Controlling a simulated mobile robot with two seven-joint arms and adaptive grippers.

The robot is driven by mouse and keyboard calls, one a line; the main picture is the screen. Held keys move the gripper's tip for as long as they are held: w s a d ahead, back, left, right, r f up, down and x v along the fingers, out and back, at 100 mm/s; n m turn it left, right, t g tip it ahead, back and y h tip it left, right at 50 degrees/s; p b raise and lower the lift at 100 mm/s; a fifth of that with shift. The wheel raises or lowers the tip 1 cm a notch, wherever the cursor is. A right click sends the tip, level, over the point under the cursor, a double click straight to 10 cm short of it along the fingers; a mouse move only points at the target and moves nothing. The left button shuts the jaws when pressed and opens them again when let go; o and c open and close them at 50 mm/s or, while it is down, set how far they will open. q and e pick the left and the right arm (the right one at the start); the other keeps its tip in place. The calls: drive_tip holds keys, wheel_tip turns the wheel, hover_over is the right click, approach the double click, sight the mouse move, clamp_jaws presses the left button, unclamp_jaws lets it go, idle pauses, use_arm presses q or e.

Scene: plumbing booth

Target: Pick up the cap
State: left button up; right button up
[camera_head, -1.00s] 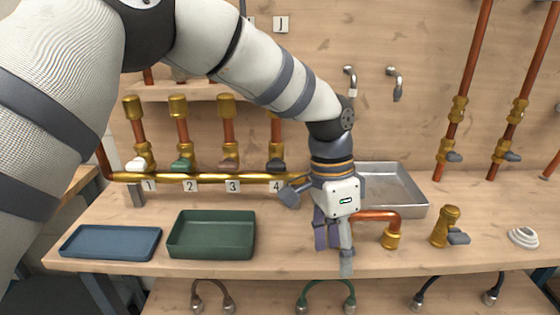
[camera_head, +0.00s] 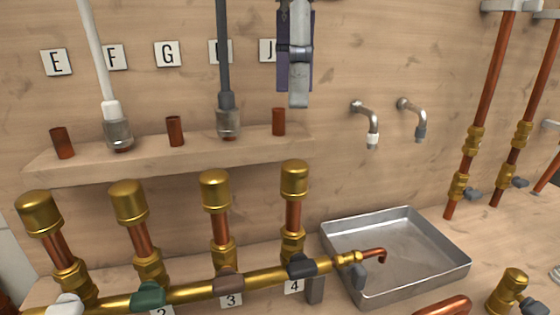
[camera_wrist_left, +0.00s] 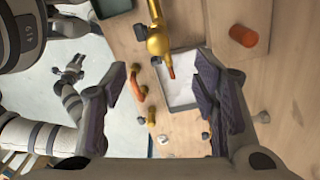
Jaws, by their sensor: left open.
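Brass caps top the upright copper pipes along the manifold in the head view: the cap over number 4 (camera_head: 294,179), the cap over 3 (camera_head: 214,190), the cap over 2 (camera_head: 128,200) and the leftmost cap (camera_head: 39,212). Which one is meant cannot be told. My left gripper (camera_head: 299,98) points down at the top of the head view, above the shelf's right end and apart from all caps. In the left wrist view its fingers are spread and empty. A brass fitting (camera_wrist_left: 158,40) shows beyond them. A small dark shape at left may be my right gripper (camera_wrist_left: 70,68).
The shelf (camera_head: 180,162) holds copper stubs and two pipes with clear sleeves. A metal tray (camera_head: 440,246) lies right of the brass manifold (camera_head: 190,294). Two wall spouts (camera_head: 372,125) and tall copper pipes (camera_head: 485,105) stand to the right. The wall between shelf and spouts is clear.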

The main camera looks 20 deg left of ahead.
sight(296, 163)
use_arm(q)
wheel_tip(296, 163, down, 12)
drive_tip(key=shift+s+d+r+p, duration=0.1)
drive_tip(key=shift+s+d+p, duration=0.05)
drive_tip(key=shift+p, duration=0.2)
drive_tip(key=c, duration=1.2)
